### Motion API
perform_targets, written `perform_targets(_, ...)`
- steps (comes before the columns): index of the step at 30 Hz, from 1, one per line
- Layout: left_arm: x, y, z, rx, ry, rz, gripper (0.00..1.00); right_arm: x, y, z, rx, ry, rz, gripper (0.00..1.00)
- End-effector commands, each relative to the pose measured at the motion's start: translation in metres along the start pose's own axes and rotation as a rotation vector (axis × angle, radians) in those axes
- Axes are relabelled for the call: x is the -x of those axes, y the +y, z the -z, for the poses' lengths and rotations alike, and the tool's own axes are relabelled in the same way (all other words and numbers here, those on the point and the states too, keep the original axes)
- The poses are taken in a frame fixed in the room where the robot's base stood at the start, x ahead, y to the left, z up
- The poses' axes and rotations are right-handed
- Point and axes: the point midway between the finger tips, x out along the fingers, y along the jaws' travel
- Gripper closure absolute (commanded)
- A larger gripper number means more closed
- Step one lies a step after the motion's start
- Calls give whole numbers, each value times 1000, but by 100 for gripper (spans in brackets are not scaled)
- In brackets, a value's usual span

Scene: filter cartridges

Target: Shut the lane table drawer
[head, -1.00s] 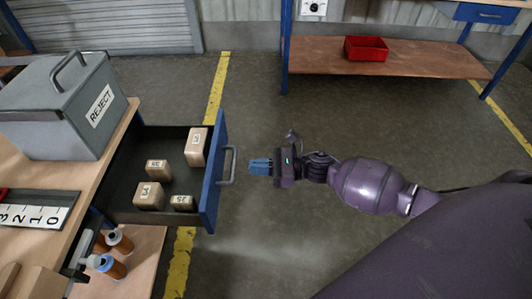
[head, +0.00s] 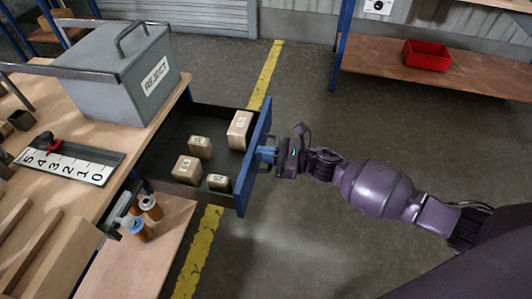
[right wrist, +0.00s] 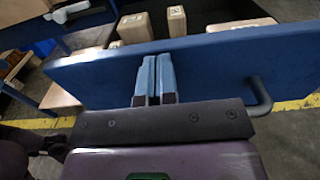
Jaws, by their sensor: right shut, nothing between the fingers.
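The lane table drawer (head: 153,163) stands open, pulled out to the right from under the table. Its blue front (head: 257,160) faces my right arm. The blue front also fills the middle of the right wrist view (right wrist: 110,72), with its grey bar handle (right wrist: 262,97) to the right of the fingers. My right gripper (head: 266,154) is shut and empty, with its blue fingertips at the outer face of the front. They look to be touching it or very close. My left gripper is not in view.
Several small labelled boxes (head: 239,131) lie in the drawer. A grey REJECT bin (head: 115,80) and a number strip (head: 70,165) are on the wooden table (head: 75,210). Orange-brown bottles (head: 151,208) stand on the lower shelf. The floor right of the drawer is clear.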

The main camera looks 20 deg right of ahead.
Motion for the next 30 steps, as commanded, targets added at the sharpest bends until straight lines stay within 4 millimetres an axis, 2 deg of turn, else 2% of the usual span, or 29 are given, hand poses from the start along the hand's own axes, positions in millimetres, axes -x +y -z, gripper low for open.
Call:
perform_targets(5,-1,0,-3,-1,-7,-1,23,-4,0,0,-1,-1,0,100)
perform_targets(11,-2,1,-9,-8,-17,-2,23,-26,0,2,-2,-2,-2,100)
perform_targets(17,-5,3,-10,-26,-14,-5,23,-71,1,4,-5,-2,-2,100)
perform_targets(30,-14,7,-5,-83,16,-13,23,-190,2,6,-7,1,-2,100)
